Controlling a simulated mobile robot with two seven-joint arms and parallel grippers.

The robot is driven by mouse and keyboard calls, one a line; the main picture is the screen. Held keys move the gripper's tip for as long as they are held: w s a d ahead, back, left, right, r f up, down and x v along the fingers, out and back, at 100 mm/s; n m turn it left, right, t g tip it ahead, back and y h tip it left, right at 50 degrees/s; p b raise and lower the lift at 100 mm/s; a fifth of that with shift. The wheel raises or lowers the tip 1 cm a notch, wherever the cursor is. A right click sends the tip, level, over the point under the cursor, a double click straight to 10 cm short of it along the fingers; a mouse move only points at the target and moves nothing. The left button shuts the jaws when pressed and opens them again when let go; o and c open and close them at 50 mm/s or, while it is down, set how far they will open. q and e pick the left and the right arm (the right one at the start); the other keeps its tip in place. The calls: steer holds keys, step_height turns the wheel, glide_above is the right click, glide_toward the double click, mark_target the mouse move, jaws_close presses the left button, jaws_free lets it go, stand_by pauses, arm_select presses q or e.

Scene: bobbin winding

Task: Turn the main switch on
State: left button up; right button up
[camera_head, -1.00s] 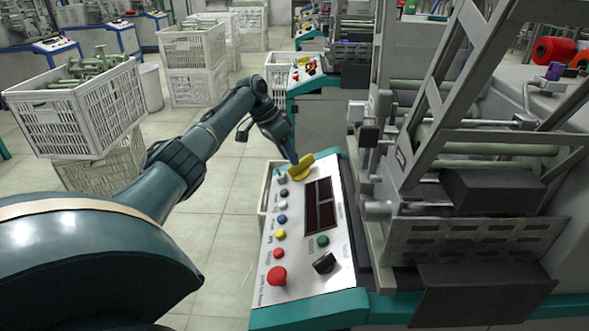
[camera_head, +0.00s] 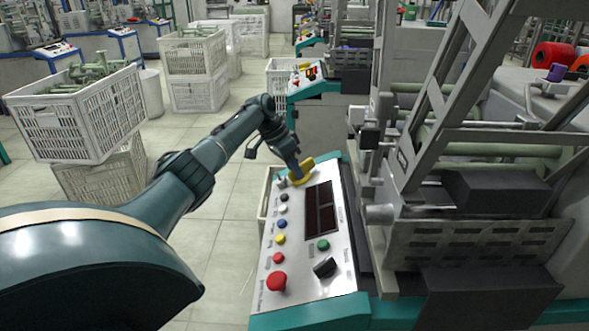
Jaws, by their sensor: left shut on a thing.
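The main switch looks to be the yellow rotary handle (camera_head: 304,168) at the far end of the control panel (camera_head: 338,262). My left gripper (camera_head: 297,174) comes in from the left and is shut on this yellow switch; its fingertips partly hide it. The panel also carries a column of coloured buttons, a red mushroom button (camera_head: 276,281), a black knob (camera_head: 325,267), a green button (camera_head: 323,245) and a dark display (camera_head: 319,208). My right gripper is not in view.
The winding machine (camera_head: 470,190) with its metal frame stands close on the right of the panel. White crates (camera_head: 80,115) with green bobbins stand on the left. Tiled floor (camera_head: 225,215) is free between the crates and the panel.

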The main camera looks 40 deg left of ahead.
arm_select(q)
jaws_close()
steer(key=shift+m+p, duration=0.4)
steer(key=shift+m, duration=0.7)
steer(key=m, duration=0.3)
steer(key=shift+m, duration=0.3)
steer(key=m, duration=0.3)
steer(key=shift+w+a, duration=0.1)
steer(key=shift+m+b, duration=0.3)
steer(key=shift+m, duration=1.3)
